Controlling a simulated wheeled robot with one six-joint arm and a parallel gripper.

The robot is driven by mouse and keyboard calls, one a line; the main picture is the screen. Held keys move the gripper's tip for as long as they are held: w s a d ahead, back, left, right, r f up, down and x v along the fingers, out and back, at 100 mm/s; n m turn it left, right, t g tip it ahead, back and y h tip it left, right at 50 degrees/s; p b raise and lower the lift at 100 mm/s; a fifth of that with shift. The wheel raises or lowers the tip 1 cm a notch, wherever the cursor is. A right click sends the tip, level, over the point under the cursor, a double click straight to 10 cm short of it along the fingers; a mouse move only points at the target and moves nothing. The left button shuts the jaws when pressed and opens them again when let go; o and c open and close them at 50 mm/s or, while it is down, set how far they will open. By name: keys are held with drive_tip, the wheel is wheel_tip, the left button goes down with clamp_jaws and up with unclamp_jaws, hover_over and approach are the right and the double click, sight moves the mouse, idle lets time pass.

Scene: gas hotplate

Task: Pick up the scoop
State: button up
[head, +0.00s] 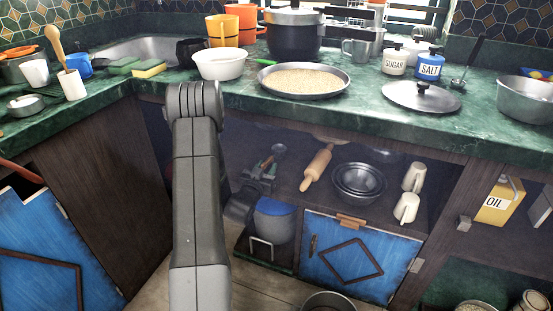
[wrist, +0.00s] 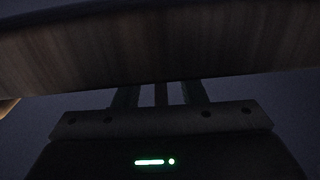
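A small grey rounded thing, likely the scoop's bowl (head: 278,150), shows in the dim shelf space under the counter in the head view. My gripper (head: 264,166) is inside that space, right next to it. Its handle is hidden or too dark to make out there. In the dark wrist view my gripper (wrist: 160,94) shows two fingers set apart.
A rolling pin (head: 316,168), nested bowls (head: 359,180) and two mugs (head: 406,208) lie to the right on the shelf. A blue-topped pot (head: 274,220) stands below my gripper. The counter edge (head: 350,122) is overhead, with a pan of grain (head: 304,80) on top.

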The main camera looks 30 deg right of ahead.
drive_tip(key=shift+x, duration=0.9)
clamp_jaws()
drive_tip(key=shift+r, duration=0.1)
